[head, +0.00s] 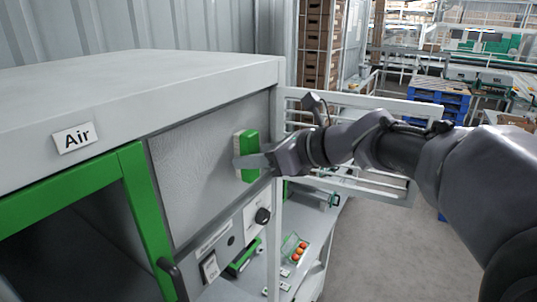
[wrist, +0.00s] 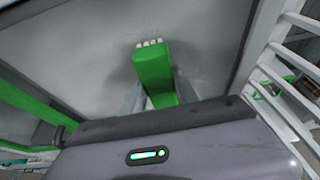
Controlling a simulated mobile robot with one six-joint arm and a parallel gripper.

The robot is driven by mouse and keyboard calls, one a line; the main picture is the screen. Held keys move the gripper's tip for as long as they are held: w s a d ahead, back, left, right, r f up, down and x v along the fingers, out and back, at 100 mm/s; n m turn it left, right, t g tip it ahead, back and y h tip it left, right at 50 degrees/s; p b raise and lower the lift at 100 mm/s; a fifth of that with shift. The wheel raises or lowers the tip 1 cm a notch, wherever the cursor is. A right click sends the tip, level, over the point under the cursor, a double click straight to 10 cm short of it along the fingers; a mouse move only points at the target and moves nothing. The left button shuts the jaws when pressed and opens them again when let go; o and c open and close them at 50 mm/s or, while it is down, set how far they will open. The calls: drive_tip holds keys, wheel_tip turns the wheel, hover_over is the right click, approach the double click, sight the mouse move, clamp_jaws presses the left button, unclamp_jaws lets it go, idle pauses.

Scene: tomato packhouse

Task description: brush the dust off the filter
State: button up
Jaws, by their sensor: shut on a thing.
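The filter (head: 200,170) is a grey, fine-textured panel set upright in the front of the cabinet, and it fills much of the wrist view (wrist: 90,55). A green brush (head: 249,150) with pale bristles is against or very close to the right part of the filter; contact cannot be told for sure. My gripper (head: 246,162) is shut on the brush. In the wrist view the brush (wrist: 153,72) stands out between the two fingers, with its pale bristle tips at the filter side. Darker smudges show on the filter around the brush.
A green-framed door (head: 150,215) with a dark handle is left of the filter. Below are a black knob (head: 262,215) and a switch (head: 210,267). A small tray with tomatoes (head: 296,248) sits lower down.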

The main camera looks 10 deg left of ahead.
sight(211, 170)
drive_tip(key=shift+s+r, duration=0.1)
drive_tip(key=shift+r, duration=0.55)
drive_tip(key=shift+s+a+b, duration=0.3)
drive_tip(key=shift+s+a, duration=0.05)
drive_tip(key=shift+s, duration=0.45)
drive_tip(key=shift+s+a+b, duration=0.35)
drive_tip(key=shift+s+a, duration=0.05)
drive_tip(key=shift+s, duration=0.45)
drive_tip(key=shift+s+a+b, duration=0.3)
drive_tip(key=shift+s+a, duration=0.05)
drive_tip(key=shift+s, duration=0.45)
drive_tip(key=shift+s+a, duration=0.25)
drive_tip(key=shift+s, duration=0.4)
drive_tip(key=shift+s+a, duration=0.25)
drive_tip(key=shift+s, duration=0.35)
drive_tip(key=shift+w+d, duration=0.1)
drive_tip(key=shift+d, duration=0.15)
drive_tip(key=shift+s+d+b, duration=0.2)
drive_tip(key=shift+s+d, duration=0.15)
drive_tip(key=shift+d, duration=0.5)
drive_tip(key=shift+s+d+b, duration=0.15)
drive_tip(key=shift+s+d, duration=0.2)
drive_tip(key=shift+d, duration=0.45)
drive_tip(key=shift+s+d+b, duration=0.2)
drive_tip(key=shift+s+d, duration=0.15)
drive_tip(key=shift+d, duration=0.5)
drive_tip(key=shift+a, duration=0.1)
